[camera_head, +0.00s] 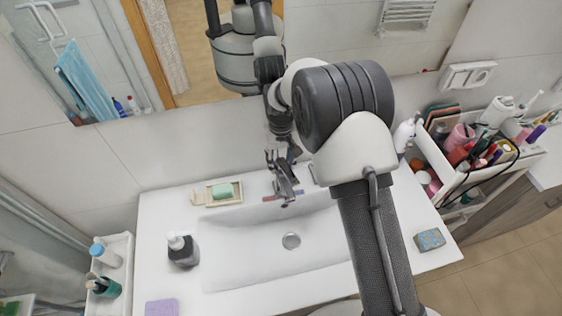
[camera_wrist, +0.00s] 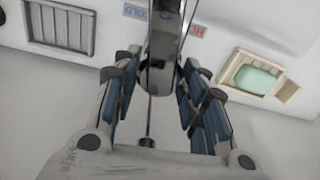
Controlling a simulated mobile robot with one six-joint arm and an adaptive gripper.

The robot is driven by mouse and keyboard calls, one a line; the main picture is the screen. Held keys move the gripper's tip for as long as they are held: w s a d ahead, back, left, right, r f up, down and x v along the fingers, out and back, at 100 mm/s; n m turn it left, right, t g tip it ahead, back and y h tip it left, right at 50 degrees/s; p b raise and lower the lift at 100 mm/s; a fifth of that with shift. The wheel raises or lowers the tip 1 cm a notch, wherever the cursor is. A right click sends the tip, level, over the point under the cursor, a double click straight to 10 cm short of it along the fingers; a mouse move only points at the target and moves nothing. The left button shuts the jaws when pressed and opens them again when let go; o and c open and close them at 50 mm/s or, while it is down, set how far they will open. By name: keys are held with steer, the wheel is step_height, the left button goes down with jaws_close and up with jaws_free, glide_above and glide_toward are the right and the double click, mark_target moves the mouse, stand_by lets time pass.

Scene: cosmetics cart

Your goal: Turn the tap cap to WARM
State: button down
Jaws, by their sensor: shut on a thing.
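The chrome tap (camera_wrist: 162,60) stands at the back of the sink, between my gripper's blue-padded fingers in the wrist view. My gripper (camera_wrist: 157,85) is shut on the tap cap, with one finger on each side. In the head view my gripper (camera_head: 284,180) reaches down to the tap from behind the basin. A red HOT mark (camera_wrist: 197,31) and a blue COLD mark (camera_wrist: 137,13) lie on the counter beside the tap in the wrist view. No WARM mark is readable, and the cap's exact turn is hard to tell.
The basin (camera_head: 250,262) is empty. A soap dish (camera_head: 222,202) with green soap is left of the tap. A dark pump bottle (camera_head: 182,250) and a purple sponge (camera_head: 161,307) stand further left. A patterned box (camera_head: 429,239) and a cosmetics cart (camera_head: 440,178) are right.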

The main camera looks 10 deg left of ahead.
mark_target(281, 160)
steer(key=shift+m, duration=1)
steer(key=c, duration=1)
jaws_free()
steer(key=shift+o, duration=0.2)
steer(key=shift+r, duration=0.1)
step_height(281, 160, up, 12)
